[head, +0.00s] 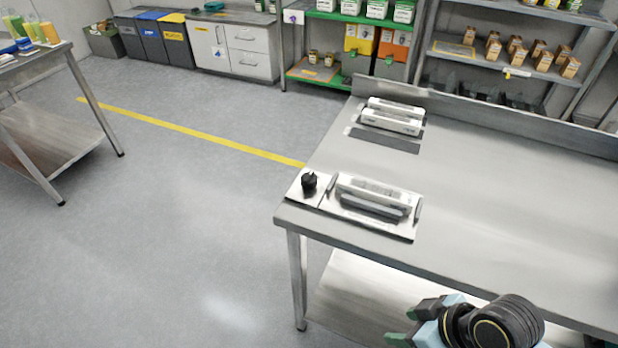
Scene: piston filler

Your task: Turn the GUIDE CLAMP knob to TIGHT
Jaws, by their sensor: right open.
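A black knob (309,183) stands on a small light plate (296,193) at the near left corner of the steel table. Its lettering and the way it points are too small to read. My right gripper (412,322) is at the bottom of the picture, low in front of the table's near edge. It is open and empty, well apart from the knob. My left gripper is not in view.
The steel table (500,190) is bare across its middle and right. A second white-bar device (393,118) lies at its back left. Shelves (520,60) with small boxes stand behind. The grey floor (170,220) left of the table is clear. Another table (50,120) stands far left.

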